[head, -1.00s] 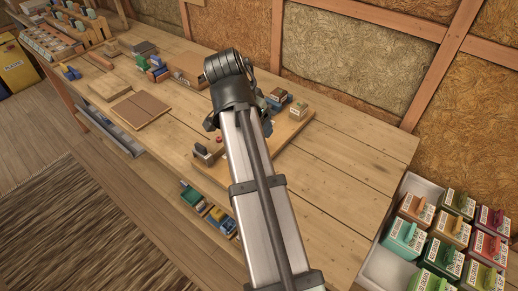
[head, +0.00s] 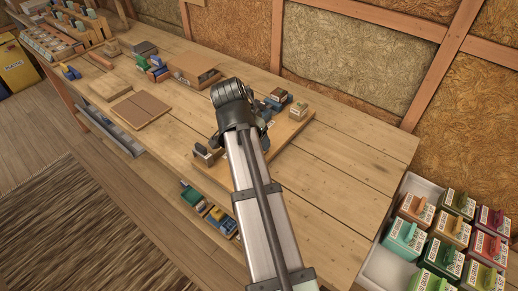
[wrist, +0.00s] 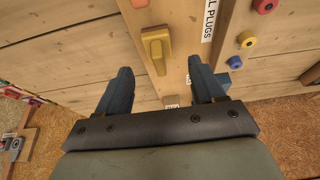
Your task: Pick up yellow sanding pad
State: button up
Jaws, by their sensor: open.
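A yellow block-shaped pad (wrist: 157,50) with a raised grip along its top lies on a wooden board (wrist: 177,75) in the wrist view. It looks like the yellow sanding pad. My gripper (wrist: 160,65) is open, with its two blue fingers spread to the left and right below the pad in the picture. The pad lines up with the gap between the fingers and nothing is held. In the head view my arm covers the middle of the board (head: 290,130), and I cannot make out the pad there.
Red (wrist: 265,5), yellow (wrist: 246,39) and blue (wrist: 234,62) plugs sit right of a printed label (wrist: 207,20). Dark blocks (head: 278,97) and a small tan box (head: 298,110) stand at the board's back. The workbench (head: 345,165) is clear to the right.

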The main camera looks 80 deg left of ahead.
jog(key=shift+x, duration=2.6)
jog(key=shift+w, duration=0.1)
jog(key=shift+c, duration=0.5)
jog(key=c, duration=1)
